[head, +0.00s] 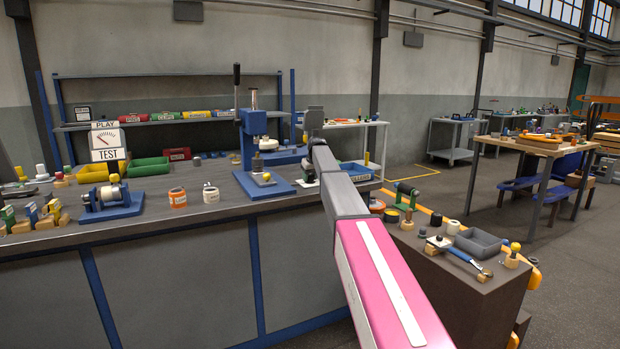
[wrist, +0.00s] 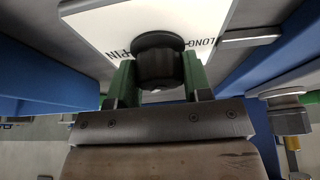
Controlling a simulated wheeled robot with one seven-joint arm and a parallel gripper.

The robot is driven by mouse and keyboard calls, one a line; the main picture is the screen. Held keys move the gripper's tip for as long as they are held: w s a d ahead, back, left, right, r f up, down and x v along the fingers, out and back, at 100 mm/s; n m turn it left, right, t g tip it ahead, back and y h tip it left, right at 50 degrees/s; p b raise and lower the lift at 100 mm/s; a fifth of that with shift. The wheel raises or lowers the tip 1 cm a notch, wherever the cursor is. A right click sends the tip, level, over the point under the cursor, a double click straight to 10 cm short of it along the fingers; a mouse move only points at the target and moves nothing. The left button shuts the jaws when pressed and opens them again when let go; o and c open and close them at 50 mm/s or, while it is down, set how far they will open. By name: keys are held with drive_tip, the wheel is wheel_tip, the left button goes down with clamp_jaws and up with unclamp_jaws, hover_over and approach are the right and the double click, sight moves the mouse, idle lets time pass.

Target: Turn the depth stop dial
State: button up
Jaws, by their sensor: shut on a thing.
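The depth stop dial (wrist: 157,58) is a black round knob in front of a white plate (wrist: 105,30) with partly hidden lettering, "LONG" at its right. My gripper (wrist: 158,75) has green fingers, one on each side of the dial, and is shut on it. In the head view my gripper (head: 314,120) is at the far end of my arm, just right of the blue press (head: 252,122) on the grey bench. The dial cannot be made out in the head view.
Blue parts flank the plate in the wrist view, with a grey cylindrical part (wrist: 287,110) at the right.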

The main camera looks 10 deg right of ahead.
drive_tip(key=m+h, duration=0.2)
drive_tip(key=m, duration=0.4)
drive_tip(key=m+h, duration=0.1)
drive_tip(key=m, duration=0.1)
drive_tip(key=m+h, duration=0.1)
drive_tip(key=m, duration=0.2)
drive_tip(key=shift+g, duration=0.4)
drive_tip(key=shift+m, duration=0.3)
drive_tip(key=o, duration=0.9)
drive_tip(key=shift+r, duration=0.1)
drive_tip(key=v, duration=1)
drive_tip(key=shift+s+a+r, duration=0.1)
drive_tip(key=shift+a+r, duration=0.15)
drive_tip(key=shift+r, duration=0.05)
